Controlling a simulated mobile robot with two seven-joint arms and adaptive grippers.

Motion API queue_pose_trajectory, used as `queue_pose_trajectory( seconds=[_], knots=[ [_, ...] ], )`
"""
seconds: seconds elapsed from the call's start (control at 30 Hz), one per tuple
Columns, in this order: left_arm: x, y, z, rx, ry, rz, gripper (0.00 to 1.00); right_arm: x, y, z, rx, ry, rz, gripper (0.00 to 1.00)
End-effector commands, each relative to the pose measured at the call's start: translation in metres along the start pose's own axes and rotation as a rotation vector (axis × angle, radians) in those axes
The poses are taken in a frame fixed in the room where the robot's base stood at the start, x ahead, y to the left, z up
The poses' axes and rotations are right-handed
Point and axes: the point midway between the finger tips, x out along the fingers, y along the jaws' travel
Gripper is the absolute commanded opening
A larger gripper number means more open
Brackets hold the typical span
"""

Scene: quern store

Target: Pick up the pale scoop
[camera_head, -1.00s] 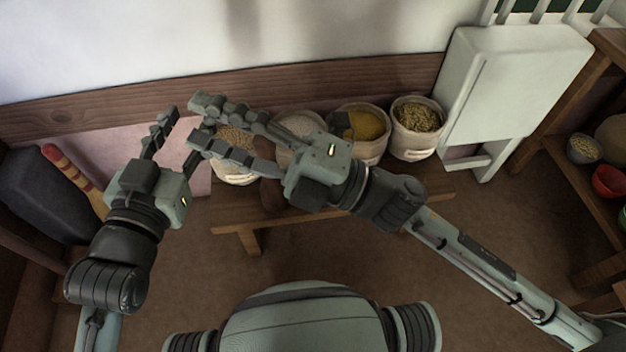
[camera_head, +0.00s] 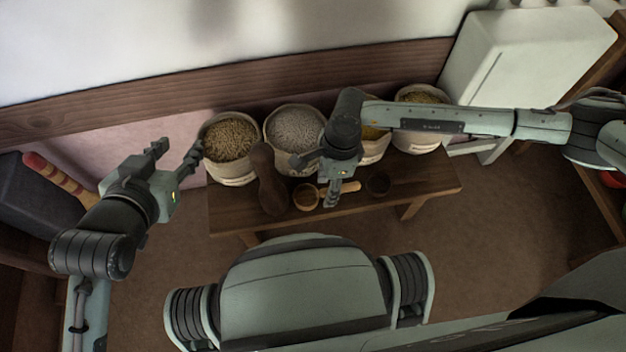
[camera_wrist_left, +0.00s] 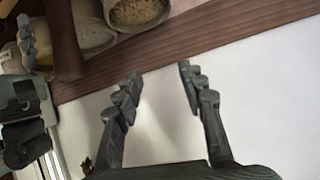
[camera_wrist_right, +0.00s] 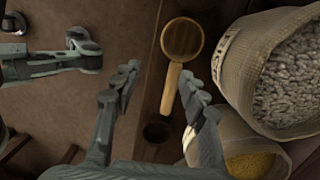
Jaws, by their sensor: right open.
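The pale scoop (camera_head: 306,198) lies on the wooden bench, its round bowl to the left and its light handle (camera_head: 345,187) to the right. In the right wrist view the scoop (camera_wrist_right: 182,39) is ahead of the fingers, and its handle end passes close to the right-hand fingertip; I cannot tell if they touch. My right gripper (camera_head: 315,182) is open and empty above the scoop, hiding part of it in the head view. My left gripper (camera_head: 176,150) is open and empty, left of the bench near the wall.
A dark round cup (camera_head: 377,185) stands right of the scoop. A tall brown object (camera_head: 268,180) stands to its left. Several grain sacks, including a brown-grain one (camera_head: 230,140) and a grey-grain one (camera_head: 296,128), line the back of the bench (camera_head: 430,185). A white cabinet (camera_head: 530,55) is at right.

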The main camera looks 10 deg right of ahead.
Motion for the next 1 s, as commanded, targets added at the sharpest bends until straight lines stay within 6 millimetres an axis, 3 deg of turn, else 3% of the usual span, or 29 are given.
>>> queue_pose_trajectory(
  seconds=[0.03,0.17,0.7,1.0],
  knots=[
    [0.0,0.0,0.0,0.0,0.0,0.0,0.4,-0.001,-0.008,-0.013,-0.019,0.055,-0.019,0.43],
    [0.001,0.002,-0.004,-0.001,0.021,0.005,0.4,0.006,-0.015,-0.029,-0.037,0.119,-0.035,0.43],
    [-0.002,0.025,-0.051,-0.018,0.245,0.053,0.4,0.072,-0.025,-0.042,-0.036,0.115,-0.035,0.43],
    [-0.004,0.026,-0.056,-0.02,0.263,0.057,0.4,0.075,-0.025,-0.042,-0.037,0.113,-0.036,0.42]
  ],
)
